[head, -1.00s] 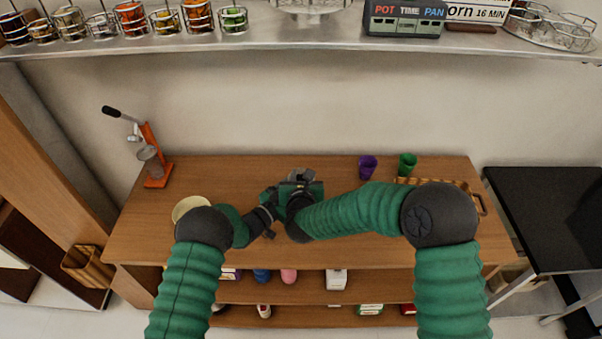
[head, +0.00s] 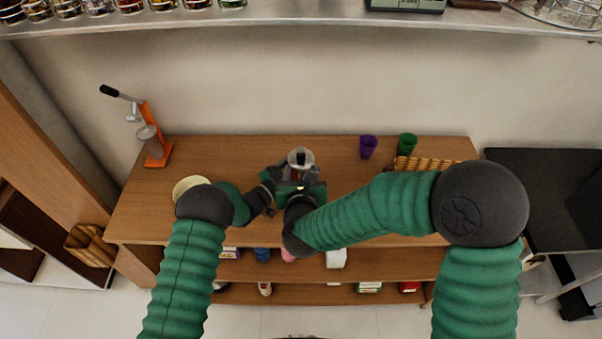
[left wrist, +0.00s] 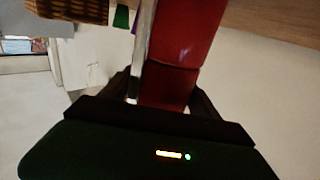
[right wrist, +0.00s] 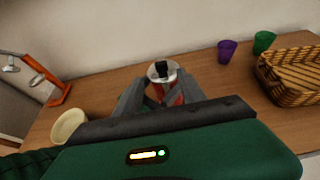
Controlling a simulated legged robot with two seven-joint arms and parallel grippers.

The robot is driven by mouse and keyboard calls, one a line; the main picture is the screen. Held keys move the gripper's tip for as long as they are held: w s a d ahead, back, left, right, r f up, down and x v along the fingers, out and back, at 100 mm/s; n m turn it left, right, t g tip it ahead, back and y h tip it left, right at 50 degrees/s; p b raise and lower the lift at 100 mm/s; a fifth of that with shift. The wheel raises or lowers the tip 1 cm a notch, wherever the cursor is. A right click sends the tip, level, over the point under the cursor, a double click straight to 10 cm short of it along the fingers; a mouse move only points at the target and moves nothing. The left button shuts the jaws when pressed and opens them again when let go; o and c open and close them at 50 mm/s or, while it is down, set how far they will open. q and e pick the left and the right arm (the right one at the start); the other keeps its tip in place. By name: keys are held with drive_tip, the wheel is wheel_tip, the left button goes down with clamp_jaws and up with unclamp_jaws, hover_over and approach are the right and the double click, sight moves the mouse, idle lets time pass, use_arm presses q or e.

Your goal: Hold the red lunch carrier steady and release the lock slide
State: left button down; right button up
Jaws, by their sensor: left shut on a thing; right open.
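The red lunch carrier stands on the wooden table, mostly hidden by my grippers in the head view, where its pale round lid with a black top piece (head: 300,158) shows. In the left wrist view its red body (left wrist: 188,35) and upright metal side bar (left wrist: 144,45) are large and close. My left gripper (left wrist: 160,92) is shut on the carrier's lower body from the side. My right gripper (right wrist: 160,88) is open, its fingers on either side of the carrier (right wrist: 175,97) near the lid; contact cannot be told. The lock slide is not clear.
A cream bowl (head: 190,187) sits left of my left gripper, with an orange press (head: 155,150) behind it. Purple (head: 368,147) and green (head: 407,145) cups and a wicker basket (right wrist: 292,75) stand to the right. A shelf (head: 300,20) hangs above.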

drive_tip(key=shift+s+r, duration=0.3)
drive_tip(key=shift+s, duration=0.35)
use_arm(q)
drive_tip(key=shift+c, duration=0.3)
unclamp_jaws()
